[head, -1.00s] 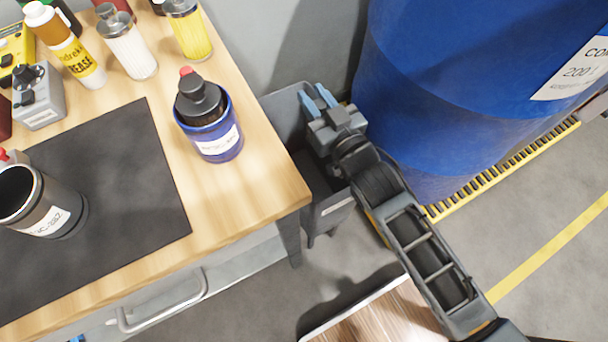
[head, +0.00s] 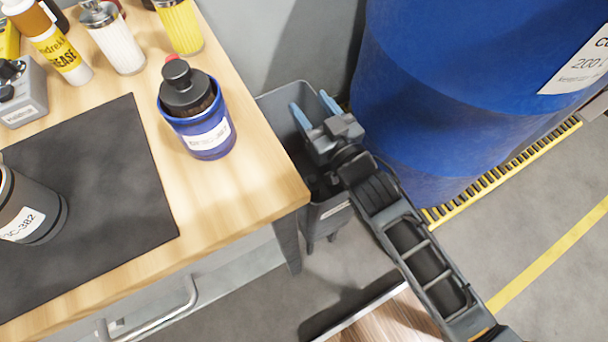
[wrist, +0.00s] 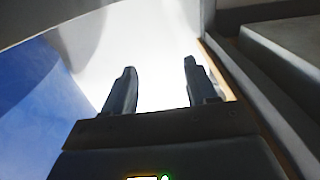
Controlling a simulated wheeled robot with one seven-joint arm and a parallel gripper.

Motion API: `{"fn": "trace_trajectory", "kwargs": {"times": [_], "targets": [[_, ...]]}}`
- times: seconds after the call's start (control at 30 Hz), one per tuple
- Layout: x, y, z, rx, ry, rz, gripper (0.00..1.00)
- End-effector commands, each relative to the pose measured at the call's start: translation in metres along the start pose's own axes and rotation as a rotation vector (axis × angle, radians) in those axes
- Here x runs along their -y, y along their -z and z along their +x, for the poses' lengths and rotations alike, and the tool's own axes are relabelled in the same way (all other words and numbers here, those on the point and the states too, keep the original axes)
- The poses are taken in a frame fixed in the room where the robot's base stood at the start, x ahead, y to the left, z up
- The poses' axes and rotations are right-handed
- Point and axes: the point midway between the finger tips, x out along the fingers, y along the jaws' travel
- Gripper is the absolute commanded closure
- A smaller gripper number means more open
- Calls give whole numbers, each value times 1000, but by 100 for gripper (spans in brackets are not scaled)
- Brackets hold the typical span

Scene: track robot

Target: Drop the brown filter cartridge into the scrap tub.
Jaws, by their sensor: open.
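My gripper (head: 311,104) is open over the grey scrap tub (head: 272,101), which stands on the floor between the workbench and a blue drum. In the wrist view its two fingers (wrist: 160,72) are apart with nothing between them. The tub's inside is dark and partly hidden by my arm; I cannot make out what lies in it. I cannot clearly identify the brown filter cartridge. A dark-capped item (head: 186,90) with a red knob and a narrow brownish band stands in a blue cup (head: 208,137) on the bench; its lower body is hidden.
The blue drum (head: 450,100) stands close right of my gripper. The wooden bench (head: 235,195) edge is on the left. It bears a black mat (head: 110,205), a dark canister (head: 30,215), a white cartridge (head: 120,48) and a yellow one (head: 180,27).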

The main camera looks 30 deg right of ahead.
Motion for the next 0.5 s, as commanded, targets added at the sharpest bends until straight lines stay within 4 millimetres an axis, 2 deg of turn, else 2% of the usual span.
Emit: {"fn": "trace_trajectory", "kwargs": {"times": [0.27, 0.37, 0.5], "targets": [[0, 4, 0, 1, 0, 0, 43], [0, 15, 0, -1, 0, 0, 43], [1, 42, 0, -3, 2, 0, 43]]}}
